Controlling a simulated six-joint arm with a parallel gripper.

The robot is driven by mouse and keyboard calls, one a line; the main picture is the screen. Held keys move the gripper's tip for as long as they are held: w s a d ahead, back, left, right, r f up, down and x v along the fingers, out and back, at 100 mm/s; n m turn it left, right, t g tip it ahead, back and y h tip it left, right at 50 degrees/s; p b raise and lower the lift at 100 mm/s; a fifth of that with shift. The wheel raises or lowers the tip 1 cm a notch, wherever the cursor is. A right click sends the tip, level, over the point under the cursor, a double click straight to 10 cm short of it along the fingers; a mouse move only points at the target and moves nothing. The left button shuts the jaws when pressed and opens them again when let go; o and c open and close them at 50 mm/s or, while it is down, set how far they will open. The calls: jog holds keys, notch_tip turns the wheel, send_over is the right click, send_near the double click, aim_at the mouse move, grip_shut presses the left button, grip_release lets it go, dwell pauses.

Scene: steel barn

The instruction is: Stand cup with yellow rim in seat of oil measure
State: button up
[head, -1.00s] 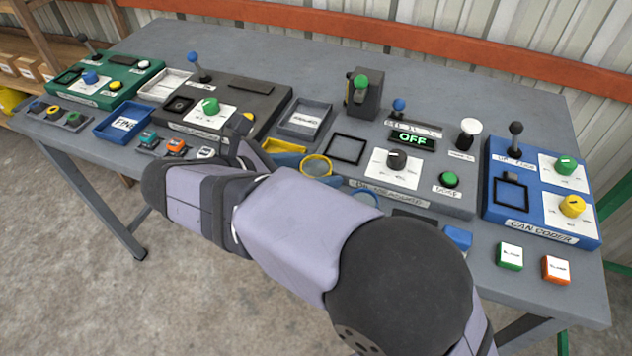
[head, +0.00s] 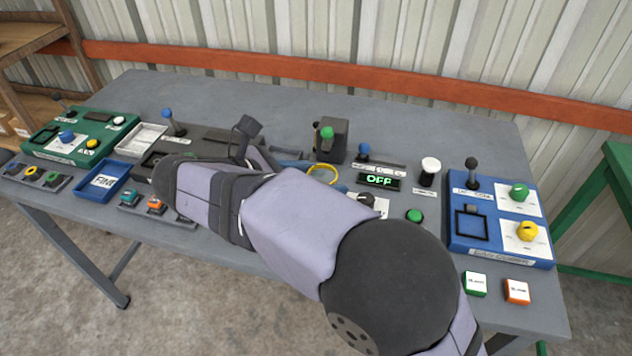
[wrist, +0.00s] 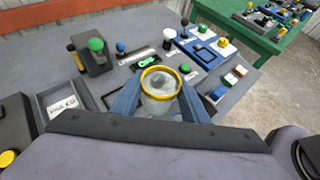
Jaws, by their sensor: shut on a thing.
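The clear cup with the yellow rim (head: 322,173) is held by my gripper (wrist: 160,98), its two blue fingers shut on either side of it. In the wrist view the cup (wrist: 160,84) shows its open mouth, and I see nothing in it. The oil measure is the grey panel with the lit OFF display (head: 379,180); the display also shows in the wrist view (wrist: 145,61). The cup is in front of this panel's left part. Its seat, a black square outline (wrist: 111,97), is partly hidden by my left finger. I cannot tell the cup's height above the panel.
A dark stand with a green knob (head: 328,143) rises behind the cup. A blue lever (head: 363,152) and a white-topped post (head: 429,170) stand near the display. A blue panel (head: 500,243) is at right, a green panel (head: 80,137) at left. A labelled tray (wrist: 62,106) lies left.

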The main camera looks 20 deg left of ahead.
jog(key=w+a+n+t+y+p, duration=0.1)
jog(key=w+a+n+y+p, duration=0.15)
jog(key=w, duration=0.65)
jog(key=shift+m+h, duration=0.35)
jog(key=shift+s+a+f+p, duration=0.15)
jog(key=shift+f+p, duration=0.3)
jog(key=shift+f, duration=1.9)
jog(key=shift+a+f+p, duration=0.15)
jog(key=shift+f+p, duration=0.25)
jog(key=shift+f, duration=1.95)
jog(key=shift+f, duration=0.2)
jog(key=o, duration=1)
jog(key=shift+o, duration=0.2)
